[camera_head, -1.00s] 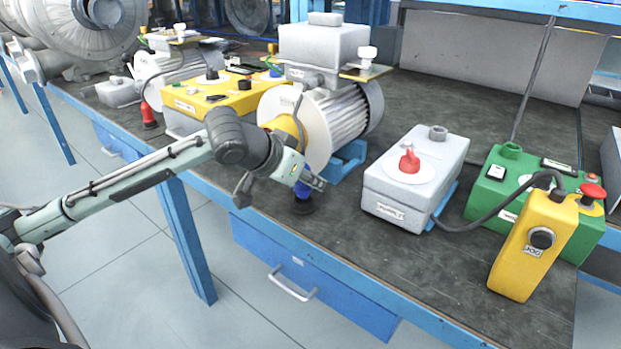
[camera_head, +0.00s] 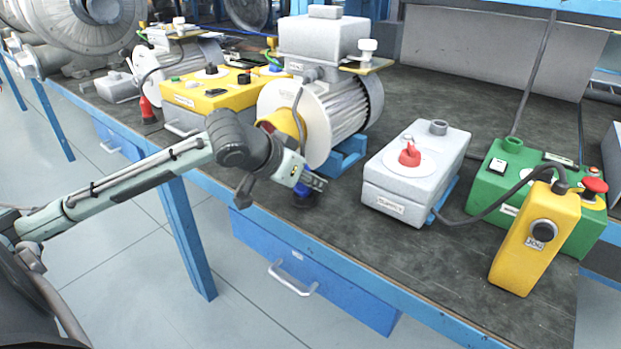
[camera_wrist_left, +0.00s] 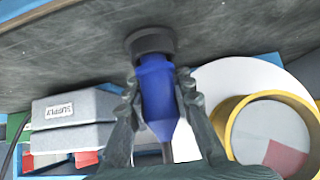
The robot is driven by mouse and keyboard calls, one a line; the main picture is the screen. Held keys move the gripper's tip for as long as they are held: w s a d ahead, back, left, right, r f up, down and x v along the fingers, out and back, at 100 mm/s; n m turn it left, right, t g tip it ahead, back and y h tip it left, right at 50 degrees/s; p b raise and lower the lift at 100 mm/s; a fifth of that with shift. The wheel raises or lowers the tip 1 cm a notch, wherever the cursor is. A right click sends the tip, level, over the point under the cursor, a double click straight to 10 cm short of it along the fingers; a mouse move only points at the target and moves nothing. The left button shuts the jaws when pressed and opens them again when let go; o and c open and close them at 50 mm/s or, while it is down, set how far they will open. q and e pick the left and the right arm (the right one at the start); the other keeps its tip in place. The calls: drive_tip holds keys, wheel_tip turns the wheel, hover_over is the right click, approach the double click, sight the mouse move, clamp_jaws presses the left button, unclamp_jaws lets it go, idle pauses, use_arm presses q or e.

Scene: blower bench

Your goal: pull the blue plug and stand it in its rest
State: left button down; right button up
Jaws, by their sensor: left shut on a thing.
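The blue plug (camera_wrist_left: 157,92) is upright between the two fingers of my left gripper (camera_wrist_left: 158,105), which is shut on it. In the head view my left gripper (camera_head: 314,184) is low over the front of the bench, and a little of the blue plug (camera_head: 301,190) shows beside it. The plug's lower end meets the round black rest (camera_wrist_left: 150,41), which also shows on the bench top in the head view (camera_head: 305,202). I cannot tell how deep the plug's end sits in it. My right gripper is in neither view.
A grey blower (camera_head: 335,110) with a yellow ring stands just behind the gripper. The grey supply box (camera_head: 415,175) with a red knob is to the right. A green box (camera_head: 490,185) and yellow pendant (camera_head: 535,245) stand farther right. Bare bench lies before the supply box.

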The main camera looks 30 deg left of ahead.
use_arm(q)
drive_tip(key=shift+f, duration=0.35)
drive_tip(key=c, duration=1.3)
unclamp_jaws()
drive_tip(key=shift+o, duration=0.2)
drive_tip(key=shift+d+f, duration=0.1)
drive_tip(key=shift+v, duration=3.85)
drive_tip(key=shift+w, duration=0.15)
